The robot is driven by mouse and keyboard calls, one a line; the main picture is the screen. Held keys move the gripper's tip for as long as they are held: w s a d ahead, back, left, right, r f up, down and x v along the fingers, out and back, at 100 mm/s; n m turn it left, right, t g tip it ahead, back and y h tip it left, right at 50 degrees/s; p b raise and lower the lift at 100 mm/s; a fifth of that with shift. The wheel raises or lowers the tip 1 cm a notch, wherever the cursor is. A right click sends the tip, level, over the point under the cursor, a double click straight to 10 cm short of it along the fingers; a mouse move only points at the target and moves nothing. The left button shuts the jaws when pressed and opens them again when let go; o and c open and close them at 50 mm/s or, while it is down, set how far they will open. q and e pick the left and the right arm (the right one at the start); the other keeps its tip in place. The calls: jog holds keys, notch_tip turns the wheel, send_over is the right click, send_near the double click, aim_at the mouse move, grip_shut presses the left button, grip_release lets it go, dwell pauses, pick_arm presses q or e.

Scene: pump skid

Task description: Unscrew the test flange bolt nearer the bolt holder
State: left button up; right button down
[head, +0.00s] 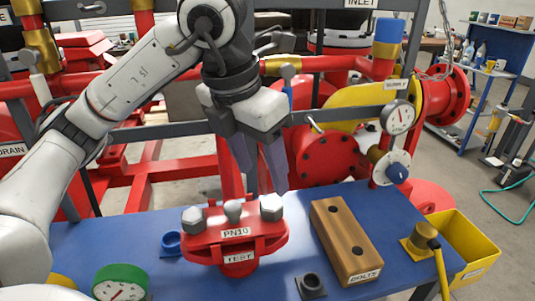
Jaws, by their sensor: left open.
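The red test flange (236,252), labelled PN10 and TEST, sits on the blue bench top. Grey hex bolts stand at its left (192,218) and right (271,207), with a smaller grey knob or bolt (232,211) between them. The right bolt is nearer the wooden bolt holder (345,243), labelled BOLTS, whose two visible holes look empty. My left gripper (262,176) points down above and behind the flange, close to the right bolt in the picture. Its fingers are apart with nothing between them. My right gripper is out of view.
A blue ring (171,243) and a green-rimmed gauge (121,283) lie left of the flange. A dark square-based socket (311,286) is in front. A yellow bin (472,247) and a yellow-handled fitting (424,238) are at right. Red pipework and gauges rise behind the bench.

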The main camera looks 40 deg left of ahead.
aim_at(271, 203)
pick_arm(q)
jog(key=x, duration=0.7)
jog(key=shift+s, duration=0.1)
jog(key=shift+w+f, duration=0.25)
jog(key=shift+f, duration=0.3)
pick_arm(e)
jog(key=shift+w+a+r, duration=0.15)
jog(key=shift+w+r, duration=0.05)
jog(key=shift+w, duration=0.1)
